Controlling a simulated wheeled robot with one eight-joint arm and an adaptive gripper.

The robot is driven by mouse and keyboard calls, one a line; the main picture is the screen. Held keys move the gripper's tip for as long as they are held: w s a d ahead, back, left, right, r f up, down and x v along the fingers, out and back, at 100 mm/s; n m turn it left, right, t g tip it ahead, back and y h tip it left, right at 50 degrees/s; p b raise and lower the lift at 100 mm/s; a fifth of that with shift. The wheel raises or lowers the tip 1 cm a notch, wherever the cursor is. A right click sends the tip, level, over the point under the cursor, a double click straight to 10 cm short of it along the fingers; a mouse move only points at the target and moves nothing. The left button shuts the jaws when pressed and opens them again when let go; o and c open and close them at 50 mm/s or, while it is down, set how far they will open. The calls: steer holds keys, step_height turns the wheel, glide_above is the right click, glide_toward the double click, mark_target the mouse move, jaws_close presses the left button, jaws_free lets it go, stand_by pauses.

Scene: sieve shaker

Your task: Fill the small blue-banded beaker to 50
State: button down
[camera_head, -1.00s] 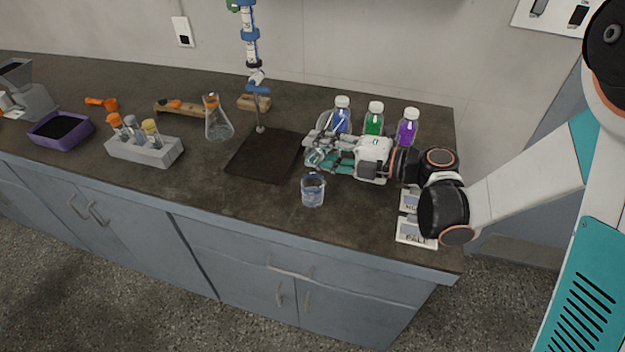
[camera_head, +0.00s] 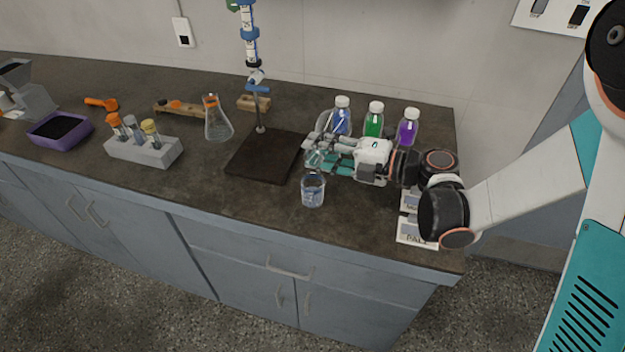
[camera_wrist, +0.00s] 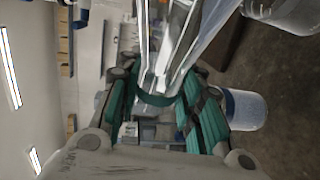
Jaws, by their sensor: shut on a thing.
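The small blue-banded beaker (camera_head: 313,190) stands upright on the dark counter, near the front edge. I cannot read its fill level. My gripper (camera_head: 326,152) is just behind and above it, with green finger pads shut on a clear glass vessel (camera_head: 313,158). That vessel is tilted, its open end just above the beaker's rim. In the wrist view my gripper (camera_wrist: 160,92) has the clear glass (camera_wrist: 180,45) between its fingers. A white, blue-rimmed cylinder (camera_wrist: 246,109), which looks like the beaker, shows beyond the right finger. The fingers partly hide the held vessel.
Bottles with blue (camera_head: 341,118), green (camera_head: 375,119) and purple (camera_head: 408,128) contents stand close behind my gripper. A dark stand base (camera_head: 262,158), a conical flask (camera_head: 216,120) and a tube rack (camera_head: 145,150) are to the left. The counter left of the beaker is clear.

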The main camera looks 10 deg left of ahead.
steer(key=shift+s+f+n, duration=0.1)
steer(key=shift+f+n, duration=0.25)
steer(key=shift+n, duration=0.15)
stand_by(1.3)
